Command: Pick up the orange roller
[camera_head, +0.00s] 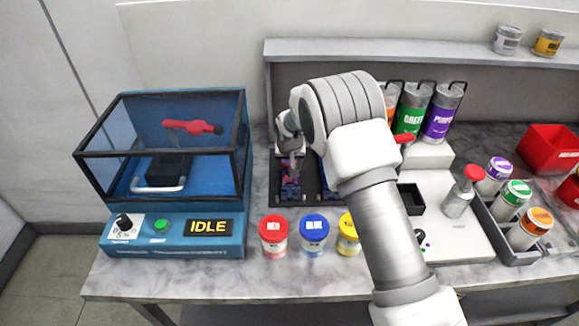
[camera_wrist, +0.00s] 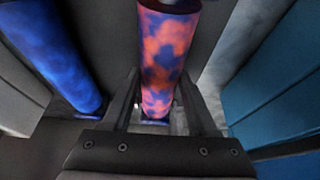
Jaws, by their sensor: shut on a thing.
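A roller mottled in orange-red and blue-purple (camera_wrist: 168,55) stands between the two fingers of my gripper (camera_wrist: 160,108) in the wrist view. My gripper is shut on it. In the head view my gripper (camera_head: 290,158) is over the left part of a dark tray, and the mottled roller (camera_head: 290,188) shows below it. A blue roller (camera_wrist: 58,55) is to the left in the wrist view, apart from the fingers. In the head view only a thin strip of blue shows beside my arm. I cannot tell whether the held roller touches the tray.
A blue machine with a glass case (camera_head: 170,225) reading IDLE stands at left. Red (camera_head: 274,237), blue (camera_head: 314,236) and yellow (camera_head: 347,235) jars line the front. Green (camera_head: 411,110) and purple (camera_head: 441,113) canisters stand behind. My arm hides the middle of the table.

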